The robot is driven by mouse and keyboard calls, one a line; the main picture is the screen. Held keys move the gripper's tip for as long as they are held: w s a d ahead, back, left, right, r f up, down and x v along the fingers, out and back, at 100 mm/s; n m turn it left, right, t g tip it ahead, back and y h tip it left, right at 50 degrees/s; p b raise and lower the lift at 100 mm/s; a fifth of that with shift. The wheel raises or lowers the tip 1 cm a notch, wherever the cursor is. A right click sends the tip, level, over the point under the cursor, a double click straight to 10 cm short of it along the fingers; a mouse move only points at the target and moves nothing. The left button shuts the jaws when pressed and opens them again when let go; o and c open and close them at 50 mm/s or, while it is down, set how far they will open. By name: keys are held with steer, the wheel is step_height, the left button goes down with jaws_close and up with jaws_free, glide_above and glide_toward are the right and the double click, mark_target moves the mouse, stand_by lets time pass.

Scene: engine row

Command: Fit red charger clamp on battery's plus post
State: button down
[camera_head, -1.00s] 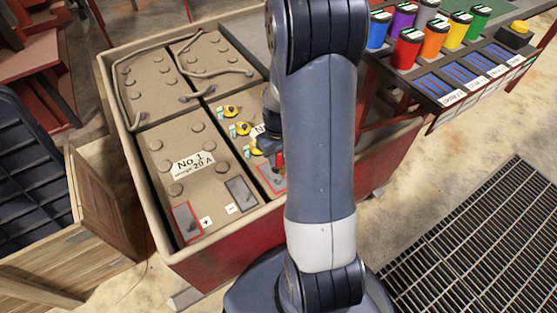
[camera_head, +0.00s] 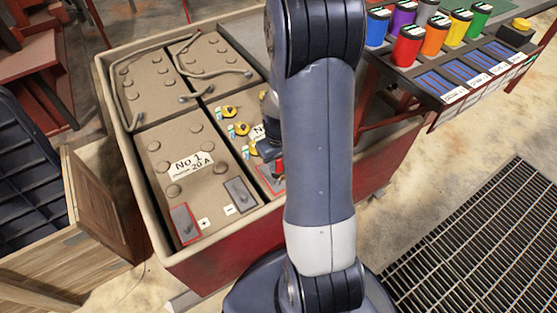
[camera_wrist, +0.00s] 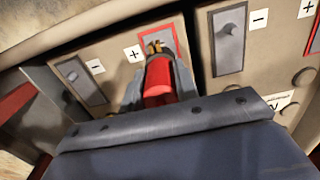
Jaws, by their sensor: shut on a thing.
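My gripper (camera_wrist: 160,82) is shut on the red charger clamp (camera_wrist: 157,88), with a grey finger on each side of it. The clamp's brass jaws (camera_wrist: 154,47) point at the red-edged plus plate (camera_wrist: 167,40) of a battery and overlap it in the wrist view. The post is hidden behind the jaws, so I cannot tell whether they grip it. The plus label (camera_wrist: 132,53) and the minus post's grey plate (camera_wrist: 80,80) are to the left. In the head view a bit of the red clamp (camera_head: 280,160) shows beside my arm, over the battery with yellow caps (camera_head: 229,112).
Battery No. 1 (camera_head: 194,150) stands alongside, with its own red-edged plus plate (camera_head: 186,224). Grey cables (camera_head: 205,73) lie over the rear batteries. The crate's rim (camera_head: 225,228) surrounds them. A rack of coloured cups (camera_head: 408,50) stands to the right.

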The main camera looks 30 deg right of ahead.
mark_target(279, 169)
steer(key=shift+f+b, duration=1.8)
steer(key=shift+f, duration=0.85)
steer(key=c, duration=1)
jaws_free()
step_height(279, 169, up, 11)
steer(key=p, duration=0.3)
steer(key=shift+p, duration=0.4)
steer(key=shift+f, duration=0.1)
step_height(279, 169, down, 11)
steer(key=b, duration=0.4)
step_height(279, 169, up, 2)
steer(key=shift+r+p, duration=0.1)
steer(key=shift+p, duration=0.8)
steer(key=shift+r+p, duration=0.35)
steer(key=shift+r, duration=0.15)
